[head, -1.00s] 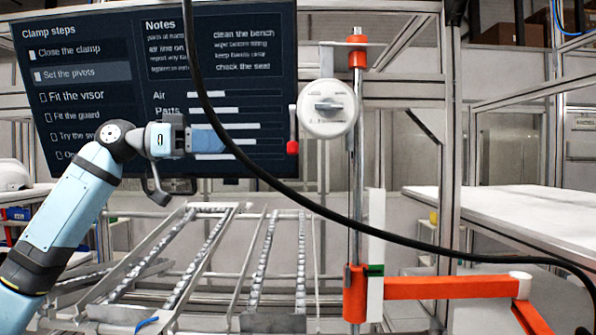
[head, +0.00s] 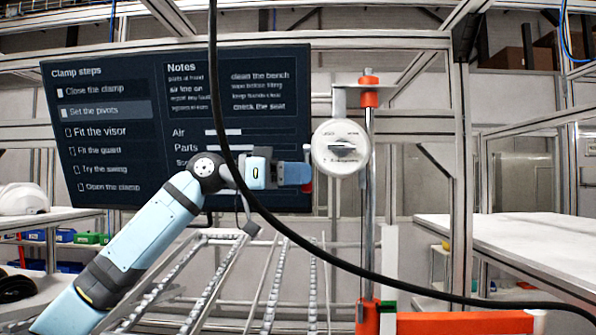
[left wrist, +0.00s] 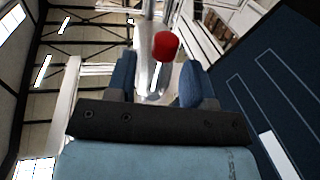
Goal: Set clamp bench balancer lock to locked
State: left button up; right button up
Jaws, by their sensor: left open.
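The balancer is a round white housing (head: 340,148) with a grey knob on its face, hung beside a metal post. A red-ended lever (head: 308,184) is at its left side, mostly hidden behind my left gripper (head: 309,173). In the left wrist view the lever's red end (left wrist: 166,46) shows just ahead of the blue fingers, roughly between their lines. My left gripper (left wrist: 157,72) is open and empty; I see no clear contact with the lever. The lock's setting cannot be read. My right gripper is out of view.
A black cable (head: 258,205) hangs across the view, passing in front of my left arm and the post. A dark screen (head: 115,130) stands behind the arm. An orange clamp arm (head: 460,322) reaches right from the post's foot. A white table (head: 510,245) is at right.

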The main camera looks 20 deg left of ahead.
pick_arm(q)
grip_shut()
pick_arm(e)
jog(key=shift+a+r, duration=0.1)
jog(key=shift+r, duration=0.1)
